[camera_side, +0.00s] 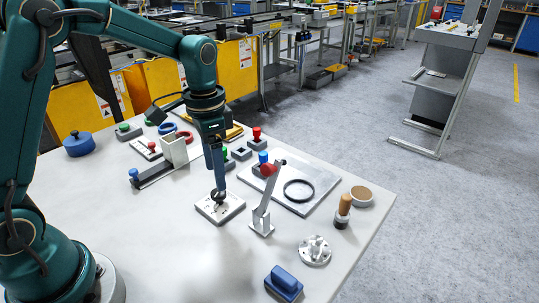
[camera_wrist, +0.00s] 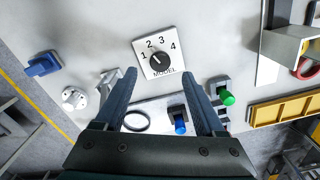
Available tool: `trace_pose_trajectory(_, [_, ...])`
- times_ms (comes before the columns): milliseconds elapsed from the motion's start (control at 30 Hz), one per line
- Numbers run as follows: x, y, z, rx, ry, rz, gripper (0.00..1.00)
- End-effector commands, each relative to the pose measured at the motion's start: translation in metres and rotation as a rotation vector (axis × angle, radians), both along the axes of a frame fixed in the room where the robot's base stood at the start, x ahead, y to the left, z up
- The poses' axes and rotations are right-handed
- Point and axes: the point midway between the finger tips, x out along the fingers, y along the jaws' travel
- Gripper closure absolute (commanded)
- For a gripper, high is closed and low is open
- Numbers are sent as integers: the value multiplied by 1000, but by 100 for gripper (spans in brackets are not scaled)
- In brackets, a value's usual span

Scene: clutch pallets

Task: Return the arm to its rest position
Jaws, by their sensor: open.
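My gripper (camera_side: 218,188) points down over the white selector plate (camera_side: 230,210) on the table. In the wrist view its two dark blue fingers (camera_wrist: 160,76) are spread apart with nothing held between them.
A lever with a red knob (camera_side: 268,170) stands close to the gripper's right. A grey plate with a black ring (camera_side: 299,190), a wooden-handled stamp (camera_side: 343,211), a flange (camera_side: 315,250) and a blue block (camera_side: 284,281) lie farther right. Colored knobs and an upright grey box (camera_side: 173,150) stand behind.

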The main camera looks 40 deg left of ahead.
Motion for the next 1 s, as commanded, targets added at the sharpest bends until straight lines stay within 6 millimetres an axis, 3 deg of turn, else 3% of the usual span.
trace_pose_trajectory(267, [0,-1,1,0,-2,-2,28])
trace_pose_trajectory(467, [2,-5,33,11,-97,-18,28])
trace_pose_trajectory(700, [-34,-19,86,16,-267,5,28])
trace_pose_trajectory(867, [-68,-26,103,3,-367,64,28])
trace_pose_trajectory(1000, [-98,-31,107,-22,-444,134,28])
